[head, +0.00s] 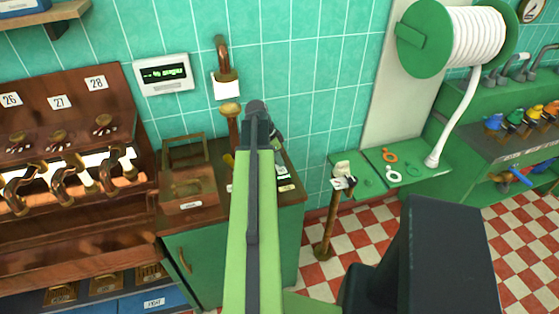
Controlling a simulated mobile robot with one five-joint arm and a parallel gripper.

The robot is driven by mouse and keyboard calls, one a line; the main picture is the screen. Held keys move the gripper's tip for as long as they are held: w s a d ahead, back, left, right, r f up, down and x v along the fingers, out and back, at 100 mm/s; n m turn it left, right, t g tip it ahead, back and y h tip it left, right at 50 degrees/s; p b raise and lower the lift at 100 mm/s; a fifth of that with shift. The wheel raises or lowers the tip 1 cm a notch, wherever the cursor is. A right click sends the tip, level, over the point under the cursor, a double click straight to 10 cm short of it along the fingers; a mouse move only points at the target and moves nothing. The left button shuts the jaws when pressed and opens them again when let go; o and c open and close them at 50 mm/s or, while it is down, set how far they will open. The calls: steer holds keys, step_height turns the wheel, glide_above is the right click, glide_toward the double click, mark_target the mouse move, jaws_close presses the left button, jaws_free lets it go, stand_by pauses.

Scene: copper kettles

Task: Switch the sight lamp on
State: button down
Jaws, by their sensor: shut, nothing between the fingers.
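I cannot tell for certain which thing is the sight lamp, and no lit lamp or labelled switch is plain to see. A brass round-topped fitting (231,110) stands on the green cabinet (206,255), just left of my gripper. A copper bent pipe (223,62) with a white label (227,87) is on the tiled wall above it. My gripper (260,112) is at the far end of my green arm, over the cabinet top near the wall. It looks shut and empty. My arm hides part of the cabinet top and the small things behind it.
A wooden open box (190,190) sits on the cabinet's left. A wooden rack with copper pipes (60,183) stands farther left. A display box (164,74) hangs on the wall. At right are a hose reel (411,38), a green shelf (430,168) and a post (328,230). Checkered floor (385,226) shows between.

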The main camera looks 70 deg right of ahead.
steer(key=shift+a+f, duration=0.2)
steer(key=shift+a, duration=0.4)
steer(key=r+p, duration=0.2)
steer(key=d+r+p, duration=0.1)
steer(key=r+p, duration=0.1)
steer(key=w+r+p, duration=0.1)
steer(key=r+p, duration=0.2)
steer(key=shift+d, duration=0.25)
steer(key=d+p+v, duration=0.1)
steer(key=p+v, duration=0.6)
steer(key=shift+w+d, duration=0.2)
steer(key=shift+w, duration=0.2)
